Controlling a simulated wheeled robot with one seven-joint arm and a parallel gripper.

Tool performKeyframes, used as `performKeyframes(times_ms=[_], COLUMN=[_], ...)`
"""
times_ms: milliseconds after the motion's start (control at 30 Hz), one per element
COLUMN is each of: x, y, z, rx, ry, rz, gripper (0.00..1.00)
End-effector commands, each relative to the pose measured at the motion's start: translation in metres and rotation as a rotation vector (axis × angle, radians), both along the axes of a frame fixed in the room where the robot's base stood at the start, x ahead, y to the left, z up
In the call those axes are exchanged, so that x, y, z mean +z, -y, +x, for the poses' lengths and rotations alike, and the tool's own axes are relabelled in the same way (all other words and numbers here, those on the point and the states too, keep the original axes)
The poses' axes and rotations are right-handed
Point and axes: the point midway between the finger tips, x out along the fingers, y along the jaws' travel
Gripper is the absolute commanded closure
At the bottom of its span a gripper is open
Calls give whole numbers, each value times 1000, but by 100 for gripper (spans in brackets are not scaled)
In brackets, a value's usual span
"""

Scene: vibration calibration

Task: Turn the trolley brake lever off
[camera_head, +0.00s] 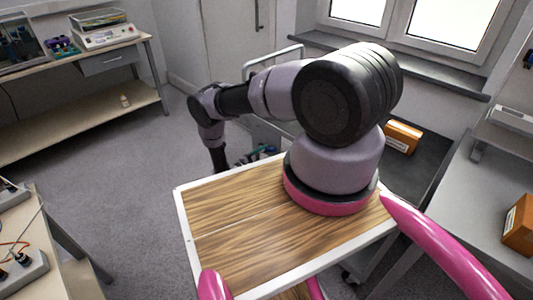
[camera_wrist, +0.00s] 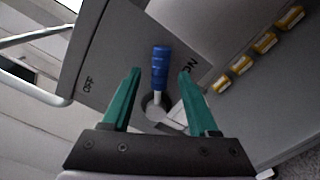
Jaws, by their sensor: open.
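In the wrist view, the trolley brake lever has a blue grip (camera_wrist: 160,68) on a metal stem, rising from a round dark pivot (camera_wrist: 155,108) on a grey trolley panel (camera_wrist: 118,50). OFF is printed to its left and ON to its right; the lever points between them, closer to ON. My gripper (camera_wrist: 159,72) is open, with one green finger on each side of the lever and a gap on both sides. I cannot tell whether the grip lies level with the fingertips in depth. In the head view my arm mostly hides the trolley (camera_head: 266,134).
A pale rail (camera_wrist: 35,38) runs along the panel's left side in the wrist view. Several yellow-and-white items (camera_wrist: 264,42) lie right of it. In the head view, a dark surface bears an orange box (camera_head: 403,137) right of my arm. Open floor (camera_head: 110,155) lies left.

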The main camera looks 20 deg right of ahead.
Motion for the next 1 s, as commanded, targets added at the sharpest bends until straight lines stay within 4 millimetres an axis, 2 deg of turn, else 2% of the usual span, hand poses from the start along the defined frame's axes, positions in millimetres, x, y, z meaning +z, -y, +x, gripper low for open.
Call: performKeyframes(times_ms=[200,467,600,633,1000], x=[0,0,0,0,0], y=[15,15,15,15,15], z=[5,5,5,5,5], rx=[-1,0,0,0,0], ry=[0,0,0,0,0], rz=[0,0,0,0,0], gripper=[40,40,94,100,100])
